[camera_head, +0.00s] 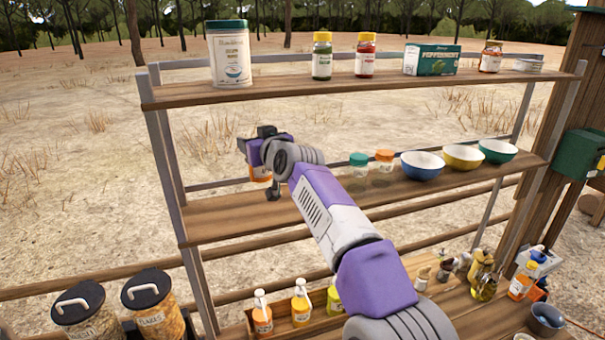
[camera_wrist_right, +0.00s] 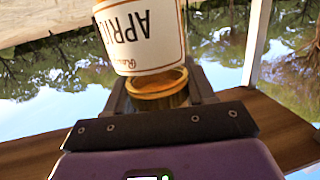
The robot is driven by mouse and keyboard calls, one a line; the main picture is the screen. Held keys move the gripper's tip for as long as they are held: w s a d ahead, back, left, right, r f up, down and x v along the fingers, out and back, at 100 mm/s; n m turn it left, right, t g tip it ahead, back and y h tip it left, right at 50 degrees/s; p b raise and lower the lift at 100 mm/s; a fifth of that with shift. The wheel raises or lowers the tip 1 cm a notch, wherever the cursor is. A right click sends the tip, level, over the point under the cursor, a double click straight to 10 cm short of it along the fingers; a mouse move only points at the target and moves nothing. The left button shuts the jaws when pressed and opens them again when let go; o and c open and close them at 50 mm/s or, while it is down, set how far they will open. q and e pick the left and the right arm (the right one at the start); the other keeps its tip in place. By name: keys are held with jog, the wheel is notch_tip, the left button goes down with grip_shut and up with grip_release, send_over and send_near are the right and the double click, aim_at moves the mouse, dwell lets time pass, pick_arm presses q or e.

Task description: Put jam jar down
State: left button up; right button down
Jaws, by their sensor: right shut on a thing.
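The jam jar (camera_head: 260,174) shows as a small orange jar below my right gripper (camera_head: 257,155), at the left part of the middle shelf (camera_head: 225,215). In the right wrist view the jar (camera_wrist_right: 143,40) has a cream label with the letters "APRI" and a gold lid. My right gripper (camera_wrist_right: 160,97) is shut on the jar at its lid end. The jar hangs below the fingers, over the middle shelf; I cannot tell whether its base touches the plank. My left gripper is not in view.
The upper shelf (camera_head: 300,88) holds a tin (camera_head: 229,55) and jars. The middle shelf's left end is clear.

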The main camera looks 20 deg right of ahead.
aim_at(258, 178)
jog(key=f, duration=0.5)
jog(key=shift+w+f, duration=0.15)
jog(key=shift+w, duration=0.15)
jog(key=shift+s+f, duration=0.1)
jog(key=shift+f, duration=0.45)
notch_tip(258, 178, down, 3)
jog(key=shift+d+f, duration=0.1)
jog(key=shift+f, duration=0.1)
jog(key=shift+f, duration=0.25)
jog(key=shift+c, duration=1.9)
grip_release()
